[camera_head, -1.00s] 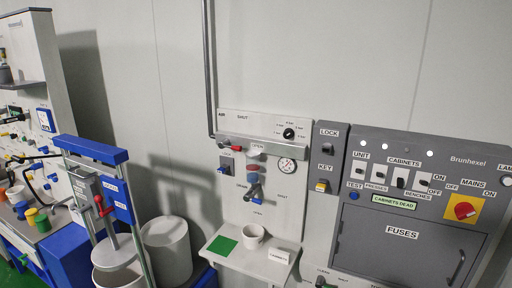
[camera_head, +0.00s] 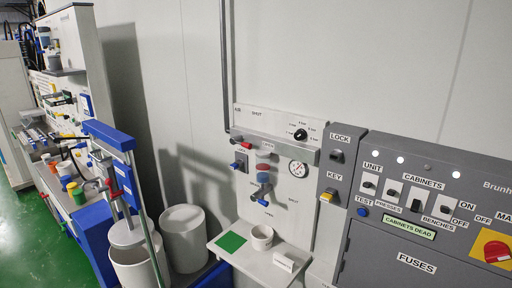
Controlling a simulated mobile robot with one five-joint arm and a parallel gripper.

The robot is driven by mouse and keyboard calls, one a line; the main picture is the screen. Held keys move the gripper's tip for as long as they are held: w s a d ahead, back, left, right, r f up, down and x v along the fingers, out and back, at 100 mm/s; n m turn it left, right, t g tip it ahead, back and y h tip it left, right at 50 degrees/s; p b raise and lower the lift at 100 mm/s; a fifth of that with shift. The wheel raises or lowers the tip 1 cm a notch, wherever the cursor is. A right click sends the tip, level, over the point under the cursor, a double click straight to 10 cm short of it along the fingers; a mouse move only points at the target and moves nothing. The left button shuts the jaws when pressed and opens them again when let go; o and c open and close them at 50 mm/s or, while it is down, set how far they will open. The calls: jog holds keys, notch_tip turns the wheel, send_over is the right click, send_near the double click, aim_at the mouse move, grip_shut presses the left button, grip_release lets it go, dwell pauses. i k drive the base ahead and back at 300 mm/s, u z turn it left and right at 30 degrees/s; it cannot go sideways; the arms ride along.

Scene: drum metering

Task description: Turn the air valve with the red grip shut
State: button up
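The air valve's red grip (camera_head: 236,140) shows at the left of the white air panel (camera_head: 282,121), in the upper middle of the head view. My gripper is not in view, and nothing of mine touches the valve.
Below the red grip are a blue lock piece (camera_head: 238,164) and a second valve with a dark blue grip (camera_head: 261,192). A gauge (camera_head: 298,169) is at right. A shelf (camera_head: 222,256) with a white cup (camera_head: 261,237) juts out below. A blue-topped press (camera_head: 108,134) stands left.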

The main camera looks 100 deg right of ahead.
aim_at(238, 139)
jog(key=z, duration=1.6)
jog(key=i, duration=0.45)
jog(key=z, duration=0.1)
